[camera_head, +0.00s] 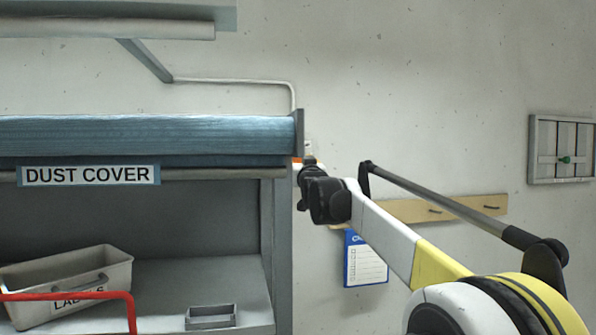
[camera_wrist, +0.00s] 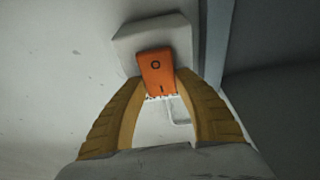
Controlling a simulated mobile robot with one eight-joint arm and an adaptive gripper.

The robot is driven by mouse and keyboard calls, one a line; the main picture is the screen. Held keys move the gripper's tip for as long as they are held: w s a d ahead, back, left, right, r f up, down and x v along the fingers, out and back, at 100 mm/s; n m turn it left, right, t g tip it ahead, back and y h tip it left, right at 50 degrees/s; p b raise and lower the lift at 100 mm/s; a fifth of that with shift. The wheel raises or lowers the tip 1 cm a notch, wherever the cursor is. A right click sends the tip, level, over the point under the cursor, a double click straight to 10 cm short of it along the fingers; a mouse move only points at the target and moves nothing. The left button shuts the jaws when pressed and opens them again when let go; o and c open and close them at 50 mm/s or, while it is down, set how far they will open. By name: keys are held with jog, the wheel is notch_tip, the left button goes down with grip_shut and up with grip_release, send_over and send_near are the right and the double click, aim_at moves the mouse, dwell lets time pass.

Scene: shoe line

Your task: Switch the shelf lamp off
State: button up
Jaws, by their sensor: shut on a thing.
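The lamp switch is an orange rocker (camera_wrist: 157,72) marked O and I on a pale wall plate (camera_wrist: 183,35). In the head view the plate (camera_head: 309,146) shows beside the shelf's right end, mostly hidden by my arm. My gripper (camera_wrist: 162,82) is at the switch, with its two tan fingers shut on the rocker's sides near the I end. In the head view my gripper (camera_head: 299,163) is small and partly hidden. The shelf lamp (camera_head: 105,27) is a long pale fixture at the upper left. I cannot tell whether it is lit.
A blue rolled dust cover (camera_head: 150,135) lies along the shelf top, close left of my gripper. A labels bin (camera_head: 100,275) and small tray (camera_head: 211,317) sit on the shelf. A wooden hook rail (camera_head: 465,205) and blue checklist (camera_head: 365,262) hang behind my arm.

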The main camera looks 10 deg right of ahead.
jog(key=shift+f+t+b, duration=0.4)
jog(key=shift+t+b, duration=0.25)
jog(key=shift+t, duration=0.25)
jog(key=shift+r+t, duration=0.2)
jog(key=shift+t, duration=0.1)
jog(key=o, duration=1.2)
jog(key=v, duration=1.2)
